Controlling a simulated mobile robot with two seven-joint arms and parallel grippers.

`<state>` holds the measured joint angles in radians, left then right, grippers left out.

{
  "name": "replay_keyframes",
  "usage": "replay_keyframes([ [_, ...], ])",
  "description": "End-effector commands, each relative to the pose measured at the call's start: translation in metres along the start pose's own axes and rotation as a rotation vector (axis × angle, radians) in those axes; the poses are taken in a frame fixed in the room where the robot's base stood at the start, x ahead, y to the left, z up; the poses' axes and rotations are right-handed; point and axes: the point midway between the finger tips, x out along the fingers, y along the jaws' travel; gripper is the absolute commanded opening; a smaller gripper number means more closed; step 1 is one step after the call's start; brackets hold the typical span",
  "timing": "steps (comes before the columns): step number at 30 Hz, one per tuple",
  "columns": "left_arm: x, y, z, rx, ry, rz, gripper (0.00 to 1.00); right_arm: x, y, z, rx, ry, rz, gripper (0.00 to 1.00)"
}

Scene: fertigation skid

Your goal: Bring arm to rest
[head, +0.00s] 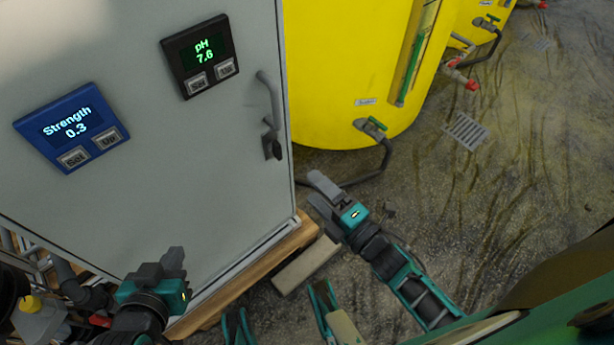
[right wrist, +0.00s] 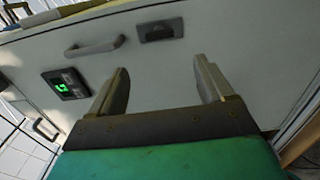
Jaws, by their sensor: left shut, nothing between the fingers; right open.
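My left gripper (head: 174,262) is at the lower left of the head view, in front of the lower part of the grey cabinet (head: 150,190). Its fingers are shut with nothing held. My right gripper (head: 318,193) is near the middle of the head view, to the right of the cabinet's lower corner. In the right wrist view its two fingers (right wrist: 162,85) stand wide apart and empty, with the cabinet front (right wrist: 180,60) behind them. I cannot tell the distance from the fingers to the cabinet.
The cabinet carries a blue Strength panel (head: 71,127) reading 0.3, a black pH panel (head: 199,56) reading 7.6 and a door handle (head: 270,115). A yellow tank (head: 340,70) with a green-handled valve (head: 372,126) stands behind. The floor (head: 520,180) at right is open around a drain grate (head: 466,131).

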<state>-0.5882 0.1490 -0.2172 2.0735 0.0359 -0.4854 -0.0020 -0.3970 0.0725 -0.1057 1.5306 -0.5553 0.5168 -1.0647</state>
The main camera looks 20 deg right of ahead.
Motion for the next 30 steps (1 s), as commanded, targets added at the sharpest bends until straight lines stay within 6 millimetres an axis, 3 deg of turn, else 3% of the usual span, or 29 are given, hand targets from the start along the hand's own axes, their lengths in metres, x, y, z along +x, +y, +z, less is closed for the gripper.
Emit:
replay_keyframes([
  [20, -0.001, -0.001, 0.001, 0.003, -0.003, 0.0, 0.0, -0.004, 0.001, 0.001, 0.014, -0.006, -0.004, 0.81],
  [25, -0.001, -0.001, 0.0, 0.002, -0.003, 0.0, 0.0, -0.005, 0.005, 0.011, 0.225, -0.087, -0.055, 0.81],
  [30, -0.001, -0.001, 0.0, 0.002, -0.003, 0.0, 0.0, -0.013, 0.011, 0.02, 0.685, -0.246, -0.151, 0.81],
])
